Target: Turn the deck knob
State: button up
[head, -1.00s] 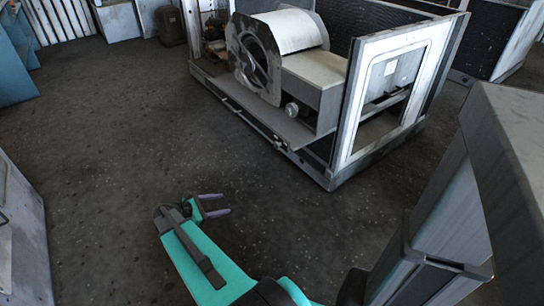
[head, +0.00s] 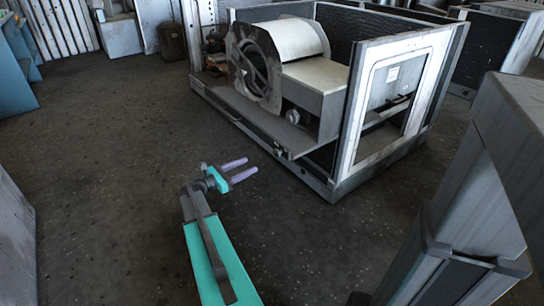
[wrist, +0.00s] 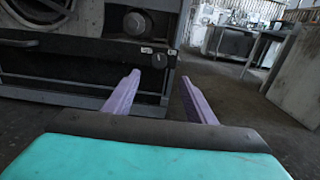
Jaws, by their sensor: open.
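The round grey deck knob (head: 292,116) sits on the deck of the open blower housing (head: 262,130), at the foot of the grey box beside the blower. In the wrist view the knob (wrist: 135,23) shows at the top, a little left of centre, facing the camera. My gripper (head: 250,166) is open and empty, with its two purple fingers spread. It is over the floor in front of the housing, clear of the knob. In the wrist view the fingers (wrist: 160,76) point toward the housing's front, below and right of the knob.
The blower drum (head: 292,38) stands left of and behind the knob. A white framed end panel (head: 400,85) rises at the housing's right. A large grey cabinet (head: 490,190) stands at the near right. The dark floor (head: 110,150) to the left is open.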

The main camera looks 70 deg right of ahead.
aim_at(276, 154)
jog(key=shift+d, duration=0.1)
jog(key=b+x, duration=0.3)
jog(key=x, duration=1)
jog(key=shift+s+d, duration=0.2)
jog(key=shift+d, duration=0.05)
jog(key=c, duration=1)
jog(key=shift+c, duration=0.2)
jog(key=shift+s+a+m+b, duration=0.15)
jog(key=shift+m+b, duration=0.25)
jog(key=shift+m, duration=1.2)
jog(key=o, duration=1)
